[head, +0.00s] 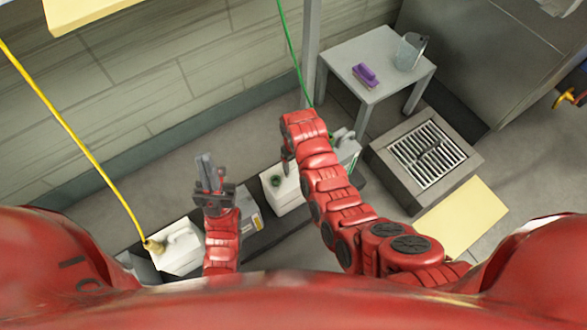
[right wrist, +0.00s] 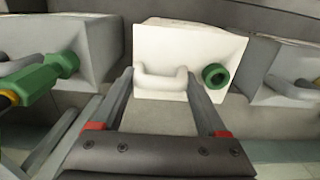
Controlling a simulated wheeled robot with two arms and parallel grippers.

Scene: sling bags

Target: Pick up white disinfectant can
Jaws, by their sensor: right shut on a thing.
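The white can (head: 285,192) with a dark green cap stands in the low row at centre in the head view. In the right wrist view the white can (right wrist: 190,45) shows its moulded handle and green cap. My right gripper (right wrist: 160,82) has its two fingers on either side of that handle and is shut on it. In the head view my right gripper (head: 287,160) is partly hidden by its own arm, just above the can. My left gripper (head: 209,172) is to the left, pointing at the wall, with nothing seen in it; its finger gap is unclear.
Another white can (head: 180,250) with a yellow hose stands at the left. A grey can (head: 346,147) stands right of my right arm. A small table (head: 378,72) holds a purple brush (head: 365,75) and a clear jug (head: 409,52). A floor grate (head: 427,155) lies at the right.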

